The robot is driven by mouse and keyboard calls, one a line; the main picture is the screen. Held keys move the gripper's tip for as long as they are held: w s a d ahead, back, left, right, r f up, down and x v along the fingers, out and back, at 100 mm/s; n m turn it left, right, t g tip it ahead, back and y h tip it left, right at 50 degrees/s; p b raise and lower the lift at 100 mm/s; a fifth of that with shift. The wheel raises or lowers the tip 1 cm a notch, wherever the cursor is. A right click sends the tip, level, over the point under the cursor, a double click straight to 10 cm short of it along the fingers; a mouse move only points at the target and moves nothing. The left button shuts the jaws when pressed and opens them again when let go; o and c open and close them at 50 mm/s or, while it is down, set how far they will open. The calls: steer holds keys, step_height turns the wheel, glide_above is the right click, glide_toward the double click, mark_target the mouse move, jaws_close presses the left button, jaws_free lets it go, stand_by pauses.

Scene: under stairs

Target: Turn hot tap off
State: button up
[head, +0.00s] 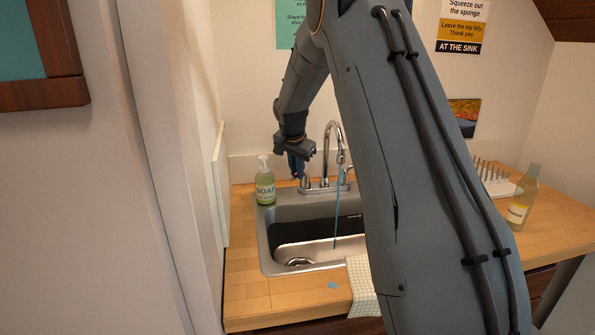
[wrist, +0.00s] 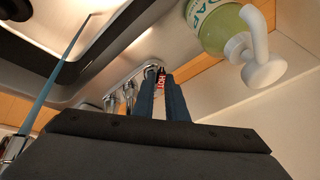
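The hot tap handle (wrist: 162,82), with a red HOT label, is at the left end of the chrome faucet base (head: 322,189). My gripper (head: 297,172) reaches down to it from above. In the wrist view, the two blue fingers of my gripper (wrist: 161,85) stand close together, one on each side of the handle, with the label showing in the narrow gap. They look closed on it, though the contact is partly hidden. The curved spout (head: 334,128) has a thin blue water stream (head: 336,220) running into the sink; it also shows in the wrist view (wrist: 55,75).
A green soap bottle (head: 265,188) with a white pump stands just left of the faucet, close to my gripper. The steel sink (head: 264,240) is set in a wooden counter (head: 245,285). A cloth (head: 361,285) hangs at the front. A bottle (head: 521,205) and a rack (head: 497,187) stand at right.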

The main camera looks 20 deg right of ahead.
jaws_close()
steer(key=b, duration=0.1)
steer(key=m+b, duration=0.1)
steer(key=shift+w+a+f+b, duration=0.15)
steer(key=shift+w+a+b, duration=0.1)
steer(key=shift+w+b, duration=0.15)
steer(key=shift+w+a+m+g+h+b, duration=0.15)
steer(key=shift+w+m+g+h+b, duration=0.3)
steer(key=shift+m+b, duration=0.9)
steer(key=shift+w+a+m+g+h+b, duration=0.1)
steer(key=shift+w+m+g+h+b, duration=0.2)
steer(key=shift+w+m+g+b, duration=0.7)
steer(key=shift+w+a+m+g+h+b, duration=0.15)
steer(key=shift+w+m+h+b, duration=0.2)
steer(key=shift+m+b, duration=1.3)
steer(key=shift+r, duration=0.2)
steer(key=o, duration=0.6)
jaws_free()
